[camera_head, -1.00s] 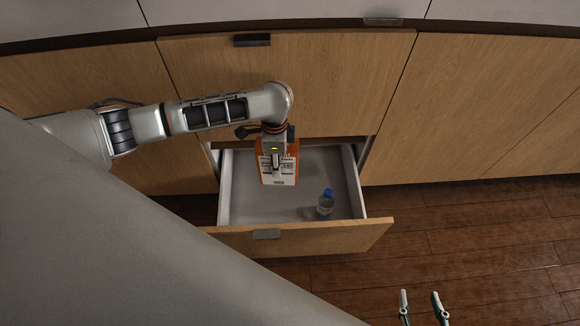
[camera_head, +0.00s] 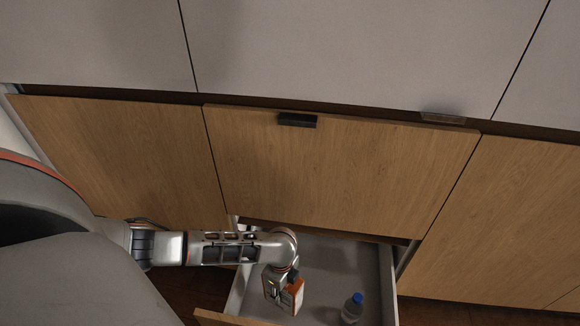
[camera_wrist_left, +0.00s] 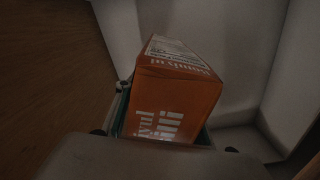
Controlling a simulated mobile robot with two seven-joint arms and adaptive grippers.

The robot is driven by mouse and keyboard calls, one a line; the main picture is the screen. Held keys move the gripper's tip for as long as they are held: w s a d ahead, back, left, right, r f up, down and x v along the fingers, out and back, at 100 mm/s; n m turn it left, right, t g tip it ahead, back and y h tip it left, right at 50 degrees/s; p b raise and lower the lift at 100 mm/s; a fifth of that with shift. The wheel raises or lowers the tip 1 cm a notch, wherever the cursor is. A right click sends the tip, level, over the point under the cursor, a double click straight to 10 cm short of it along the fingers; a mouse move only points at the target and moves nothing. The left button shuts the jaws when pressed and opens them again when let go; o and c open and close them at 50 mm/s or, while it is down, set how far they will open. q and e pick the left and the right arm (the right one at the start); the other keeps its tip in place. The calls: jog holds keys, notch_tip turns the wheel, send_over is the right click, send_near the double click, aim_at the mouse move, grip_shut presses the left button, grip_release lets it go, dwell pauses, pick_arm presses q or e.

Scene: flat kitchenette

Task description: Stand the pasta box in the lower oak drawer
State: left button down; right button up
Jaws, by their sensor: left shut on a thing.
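The pasta box (camera_head: 293,297) is orange with a pale printed face. My left gripper (camera_head: 277,288) is shut on it, over or inside the left part of the open lower oak drawer (camera_head: 388,287). Whether the box touches the drawer floor cannot be told. In the left wrist view the orange box (camera_wrist_left: 178,103) fills the middle, clasped between dark green finger pads, with pale drawer walls around it. Its lower part is hidden by my gripper. My right gripper is not in view.
A clear bottle with a blue cap (camera_head: 352,309) stands in the drawer, right of the box. The closed upper oak drawer (camera_head: 340,170) with a dark handle (camera_head: 297,120) is above. The drawer floor between box and bottle is clear.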

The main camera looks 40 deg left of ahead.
pick_arm(q)
jog(key=f, duration=0.2)
jog(key=f+b, duration=0.1)
jog(key=f, duration=0.1)
jog(key=shift+s, duration=0.2)
jog(key=shift+w+f+b, duration=0.3)
jog(key=shift+f+b, duration=0.05)
jog(key=f, duration=0.1)
jog(key=f+b, duration=0.1)
jog(key=f, duration=0.1)
jog(key=shift+s+f+b, duration=0.3)
jog(key=shift+f+b, duration=0.1)
jog(key=shift+w+f, duration=0.1)
jog(key=shift+f, duration=0.2)
jog(key=shift+w+r, duration=0.25)
jog(key=shift+r, duration=0.05)
jog(key=shift+f, duration=0.25)
jog(key=c, duration=1.3)
grip_release()
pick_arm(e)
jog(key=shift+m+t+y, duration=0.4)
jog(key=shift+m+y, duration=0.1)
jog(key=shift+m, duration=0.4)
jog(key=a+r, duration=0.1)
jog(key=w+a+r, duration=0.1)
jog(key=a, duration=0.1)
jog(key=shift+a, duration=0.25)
